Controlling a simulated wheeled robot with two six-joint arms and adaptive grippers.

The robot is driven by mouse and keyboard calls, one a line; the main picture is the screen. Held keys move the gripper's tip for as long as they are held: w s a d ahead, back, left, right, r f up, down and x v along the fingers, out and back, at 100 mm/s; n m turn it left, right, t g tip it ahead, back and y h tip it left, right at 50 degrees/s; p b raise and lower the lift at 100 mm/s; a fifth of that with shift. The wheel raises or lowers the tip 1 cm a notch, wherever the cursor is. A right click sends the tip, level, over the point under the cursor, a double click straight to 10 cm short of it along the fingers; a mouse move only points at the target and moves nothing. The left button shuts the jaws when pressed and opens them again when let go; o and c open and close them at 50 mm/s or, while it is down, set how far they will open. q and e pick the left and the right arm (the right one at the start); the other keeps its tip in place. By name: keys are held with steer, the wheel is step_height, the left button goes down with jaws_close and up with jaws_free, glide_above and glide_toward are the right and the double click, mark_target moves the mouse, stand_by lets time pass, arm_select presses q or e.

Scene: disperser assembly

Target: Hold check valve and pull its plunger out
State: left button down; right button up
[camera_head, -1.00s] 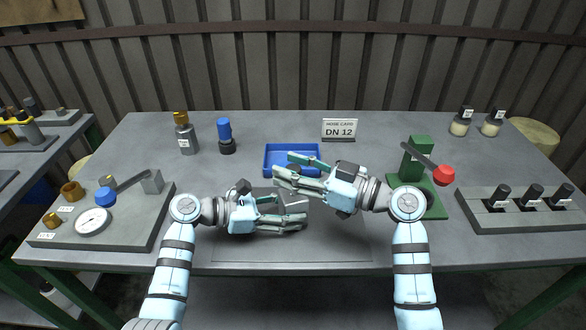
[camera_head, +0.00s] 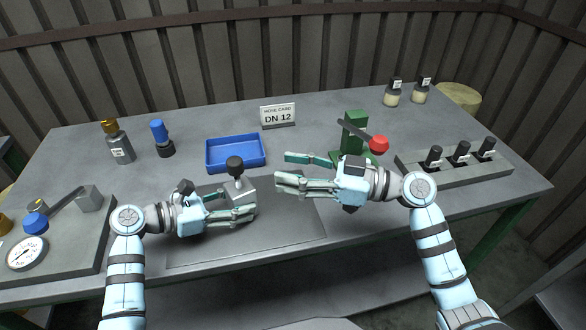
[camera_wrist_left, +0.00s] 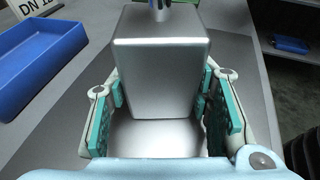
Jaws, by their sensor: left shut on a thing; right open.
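The check valve is a silver metal block (camera_head: 241,188) with a black-knobbed plunger (camera_head: 235,165) standing up from its top. My left gripper (camera_head: 243,207) is shut on the block, low over the grey plate in the head view. In the left wrist view the block (camera_wrist_left: 162,65) sits between the teal finger pads of my left gripper (camera_wrist_left: 161,108); the plunger's knob is cut off at the top there. My right gripper (camera_head: 282,169) is open and empty, just right of the plunger and apart from it, its fingers pointing left.
A blue tray (camera_head: 207,164) lies behind the valve, with a "DN 12" card (camera_head: 278,115) further back. A green press with a red-knobbed lever (camera_head: 378,143) stands behind my right gripper. A gauge panel (camera_head: 70,245) is at the left; bottles stand behind.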

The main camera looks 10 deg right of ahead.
arm_select(q)
steer(key=c, duration=0.7)
jaws_free()
